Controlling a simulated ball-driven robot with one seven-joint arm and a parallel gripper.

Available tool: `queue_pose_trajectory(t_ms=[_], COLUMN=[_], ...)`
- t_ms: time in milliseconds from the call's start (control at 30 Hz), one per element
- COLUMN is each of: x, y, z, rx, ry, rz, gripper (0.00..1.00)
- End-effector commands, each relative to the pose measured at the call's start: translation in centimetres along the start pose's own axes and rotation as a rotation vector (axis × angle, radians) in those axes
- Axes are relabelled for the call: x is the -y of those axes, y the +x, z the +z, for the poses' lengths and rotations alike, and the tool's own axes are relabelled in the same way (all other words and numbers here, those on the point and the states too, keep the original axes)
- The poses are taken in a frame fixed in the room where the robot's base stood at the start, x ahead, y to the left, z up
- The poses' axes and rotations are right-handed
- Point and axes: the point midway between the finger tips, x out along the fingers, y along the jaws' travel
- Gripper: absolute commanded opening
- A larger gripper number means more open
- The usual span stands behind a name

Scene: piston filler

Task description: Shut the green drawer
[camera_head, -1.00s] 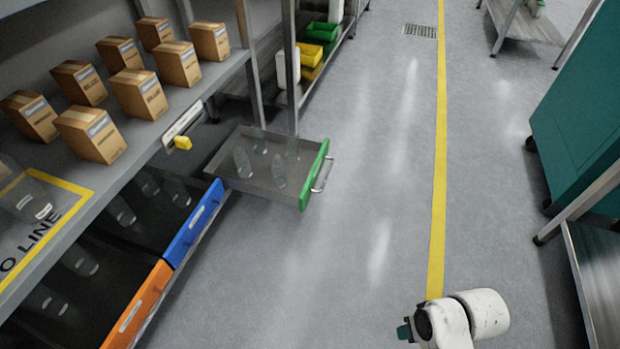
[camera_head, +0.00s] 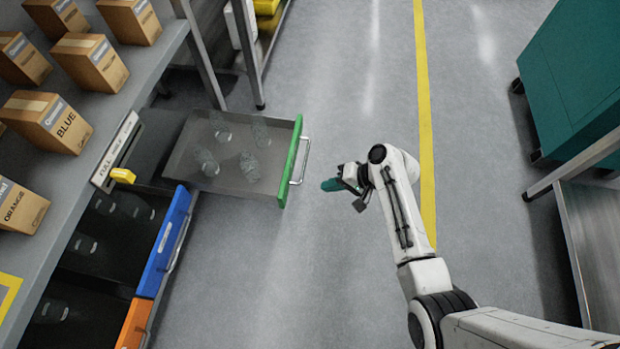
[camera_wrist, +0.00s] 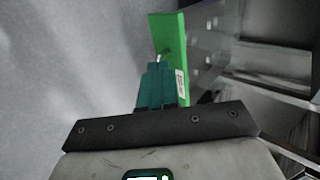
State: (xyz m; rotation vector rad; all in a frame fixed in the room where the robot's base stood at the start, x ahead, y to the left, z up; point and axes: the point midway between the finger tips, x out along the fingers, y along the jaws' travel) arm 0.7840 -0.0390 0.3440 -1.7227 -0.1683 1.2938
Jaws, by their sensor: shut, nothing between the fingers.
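The green drawer (camera_head: 291,161) is pulled out from under the shelf at the left. Its green front carries a silver bar handle (camera_head: 301,161), and several clear bottles stand or lie inside. My gripper (camera_head: 327,185) has teal fingers and is shut and empty. It is just right of the drawer's handle in the head view, apart from it there. In the wrist view the shut fingers (camera_wrist: 156,75) overlap the green drawer front (camera_wrist: 170,55), which rises behind them. Whether they touch it I cannot tell.
The blue drawer (camera_head: 167,243) and the orange drawer (camera_head: 134,323) are nearer at the left. Labelled boxes (camera_head: 46,121) stand on the shelf above. A teal cabinet (camera_head: 575,80) and a metal table (camera_head: 590,240) are at the right. Grey floor between is clear.

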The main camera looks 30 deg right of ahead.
Motion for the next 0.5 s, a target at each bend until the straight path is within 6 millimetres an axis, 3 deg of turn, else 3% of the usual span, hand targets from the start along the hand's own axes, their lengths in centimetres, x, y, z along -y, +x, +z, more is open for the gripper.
queue_pose_trajectory(t_ms=[500], x=[-0.4], y=[9.9], z=[0.1], rx=[0.003], ry=[-0.003], rz=[0.003], gripper=[0.00])
